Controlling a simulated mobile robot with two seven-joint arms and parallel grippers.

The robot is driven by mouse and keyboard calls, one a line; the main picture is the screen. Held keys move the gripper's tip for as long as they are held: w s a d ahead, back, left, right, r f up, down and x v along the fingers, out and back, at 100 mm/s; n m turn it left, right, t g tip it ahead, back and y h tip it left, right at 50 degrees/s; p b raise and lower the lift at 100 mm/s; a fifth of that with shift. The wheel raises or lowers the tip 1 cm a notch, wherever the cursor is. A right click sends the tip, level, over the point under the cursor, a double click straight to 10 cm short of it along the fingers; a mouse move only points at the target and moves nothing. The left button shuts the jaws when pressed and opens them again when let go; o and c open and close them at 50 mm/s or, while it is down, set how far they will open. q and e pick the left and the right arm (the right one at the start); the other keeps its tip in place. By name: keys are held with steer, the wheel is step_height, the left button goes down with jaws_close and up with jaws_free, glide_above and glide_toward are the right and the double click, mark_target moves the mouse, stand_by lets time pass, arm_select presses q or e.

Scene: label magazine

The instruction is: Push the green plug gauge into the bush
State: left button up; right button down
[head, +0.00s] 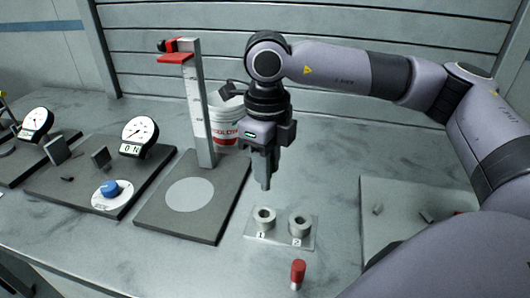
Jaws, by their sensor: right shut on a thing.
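My right gripper (265,178) points down, shut on a plug gauge that its fingers almost wholly hide. No green shows between the fingers, so I cannot tell its colour. The fingertips are above and apart from two grey bushes on a light plate (281,242). The left bush (265,224) is by label 1, and the right bush (300,228) is by label 2. Both stand upright with dark open bores. A red plug gauge (298,272) stands upright in front of the plate. My left gripper is not in view.
A height stand (199,110) with a red arm rises from a dark base left of the plate. A white bucket (226,125) is behind it. Dial gauges (140,132) and a blue knob (110,188) sit further left. A pale tray (385,187) is at right, partly behind my arm.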

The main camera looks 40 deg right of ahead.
mark_target(265, 189)
steer(key=shift+w+f, duration=0.1)
steer(key=shift+f, duration=0.05)
stand_by(0.4)
steer(key=shift+f+b, duration=0.15)
steer(key=shift+b, duration=0.2)
step_height(265, 189, down, 6)
steer(key=b, duration=0.5)
steer(key=shift+r, duration=0.25)
steer(key=shift+a+b, duration=0.1)
steer(key=shift+b, duration=0.25)
stand_by(1.4)
steer(key=shift+f+b, duration=1.85)
steer(key=shift+f, duration=0.2)
steer(key=c, duration=0.9)
jaws_free()
steer(key=shift+o, duration=0.2)
